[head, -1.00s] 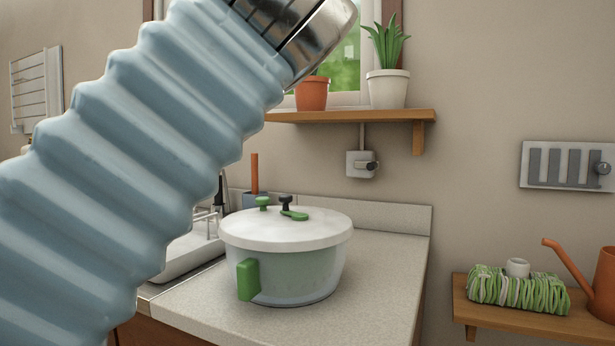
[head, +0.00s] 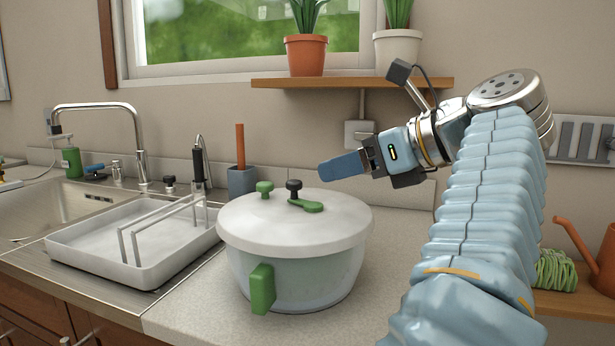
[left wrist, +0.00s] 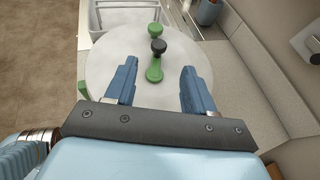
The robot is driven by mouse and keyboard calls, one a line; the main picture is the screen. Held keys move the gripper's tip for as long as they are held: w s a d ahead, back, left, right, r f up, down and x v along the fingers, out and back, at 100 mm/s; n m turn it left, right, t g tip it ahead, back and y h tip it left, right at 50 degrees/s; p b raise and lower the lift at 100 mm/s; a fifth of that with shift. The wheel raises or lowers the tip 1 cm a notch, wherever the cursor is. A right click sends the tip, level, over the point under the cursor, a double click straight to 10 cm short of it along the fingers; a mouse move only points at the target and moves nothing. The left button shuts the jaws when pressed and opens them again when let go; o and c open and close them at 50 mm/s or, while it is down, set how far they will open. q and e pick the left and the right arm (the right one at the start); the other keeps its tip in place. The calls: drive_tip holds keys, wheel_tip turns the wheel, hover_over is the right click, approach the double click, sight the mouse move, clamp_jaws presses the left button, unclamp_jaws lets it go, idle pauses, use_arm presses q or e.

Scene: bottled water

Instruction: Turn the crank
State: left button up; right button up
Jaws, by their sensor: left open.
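The crank (head: 312,206) is a short green lever with a black knob (head: 293,187), on the white lid of a round pot-like container (head: 290,228). A second green knob (head: 264,187) stands on the lid to its left. My left gripper (head: 328,170) is above the right part of the lid, seen from the side with its blue fingers pointing left. In the left wrist view the gripper (left wrist: 158,76) is open and empty. The green crank (left wrist: 154,71) shows between its fingers there, with the black knob (left wrist: 158,46) beyond. My right gripper is out of view.
A white dish tray (head: 85,245) with a rack and the sink (head: 50,215) are left of the container. A utensil holder (head: 241,181) stands behind it. A shelf (head: 350,84) with two potted plants hangs above. The counter (head: 385,290) right of the container is clear.

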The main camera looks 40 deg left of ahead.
sight(295, 181)
use_arm(q)
drive_tip(key=x, duration=0.8)
drive_tip(key=shift+a+f, duration=0.15)
drive_tip(key=shift+a, duration=0.2)
clamp_jaws()
